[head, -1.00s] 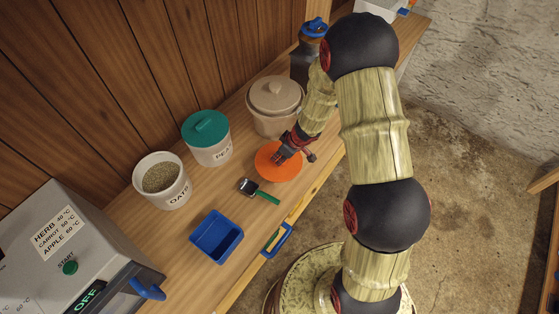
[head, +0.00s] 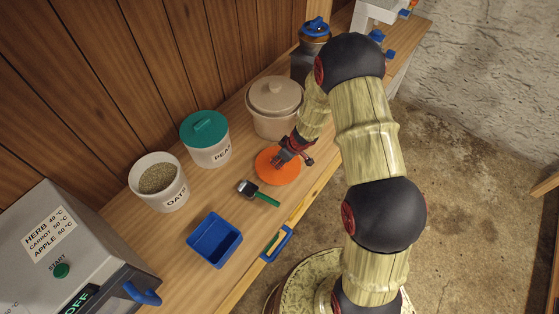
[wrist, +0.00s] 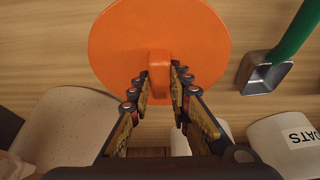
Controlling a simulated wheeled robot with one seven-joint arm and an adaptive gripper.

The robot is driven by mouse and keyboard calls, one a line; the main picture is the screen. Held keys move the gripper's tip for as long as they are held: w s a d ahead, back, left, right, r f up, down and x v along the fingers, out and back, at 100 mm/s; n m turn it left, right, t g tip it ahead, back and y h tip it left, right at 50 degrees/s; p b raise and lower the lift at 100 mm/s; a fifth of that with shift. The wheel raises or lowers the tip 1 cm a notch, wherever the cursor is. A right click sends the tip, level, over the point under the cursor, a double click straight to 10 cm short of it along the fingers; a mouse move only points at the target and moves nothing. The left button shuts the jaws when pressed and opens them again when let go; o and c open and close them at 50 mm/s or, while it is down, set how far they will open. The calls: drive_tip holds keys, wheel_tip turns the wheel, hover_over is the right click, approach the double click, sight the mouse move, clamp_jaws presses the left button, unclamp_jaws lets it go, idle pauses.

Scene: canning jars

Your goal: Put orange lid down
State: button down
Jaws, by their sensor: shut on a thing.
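The orange lid (head: 279,170) is a flat round disc at the bench's front part, in front of the beige crock. In the wrist view the lid (wrist: 125,45) shows face-on with an upright tab handle in its middle. My gripper (wrist: 160,80) has its two fingers on either side of that handle, shut on it. In the head view my gripper (head: 283,158) sits over the lid's middle. The lid is at or very near the bench top; I cannot tell whether it touches the wood.
A scoop with a green handle (head: 266,199) lies close left of the lid. The beige crock (head: 274,118) stands behind. A teal-lidded jar (head: 208,153), an open oats jar (head: 160,197), a blue tray (head: 231,231) and a grey machine (head: 40,238) are further left.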

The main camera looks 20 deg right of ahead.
drive_tip(key=c, duration=1.7)
unclamp_jaws()
drive_tip(key=shift+f, duration=0.1)
drive_tip(key=shift+o, duration=0.2)
